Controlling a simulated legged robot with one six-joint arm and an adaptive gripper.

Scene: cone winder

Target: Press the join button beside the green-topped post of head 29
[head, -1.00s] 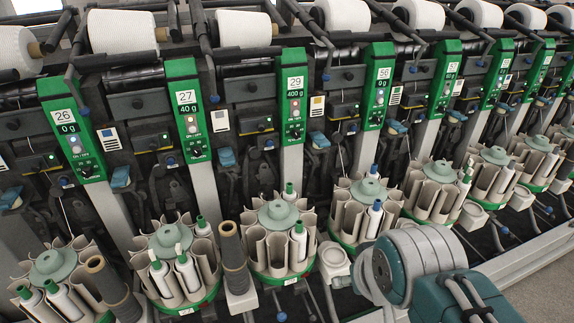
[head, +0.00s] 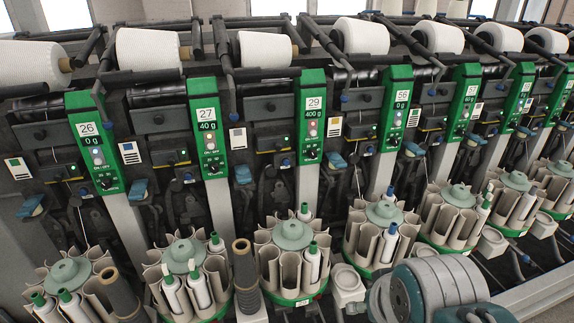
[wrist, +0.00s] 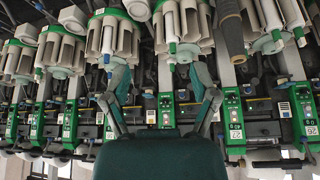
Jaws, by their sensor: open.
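The green-topped post of head 29 (head: 312,112) stands near the middle of the head view, with its number plate and "400 g" sign, a small push button and a dark knob. A dark box with a lit green dot (head: 277,143) sits beside it on the left. I cannot tell for sure which small part is the join button. In the wrist view, where the machine appears upside down, the post of head 29 (wrist: 165,105) lies beyond the fingers. My gripper (wrist: 161,80) is open and empty, its two fingers apart, with bobbin holders beyond them.
Posts of head 27 (head: 208,130) and head 56 (head: 397,108) flank it. A round bobbin magazine (head: 291,236) juts out below head 29, with a dark brown tube (head: 246,277) at its left. White yarn cones (head: 265,48) line the top.

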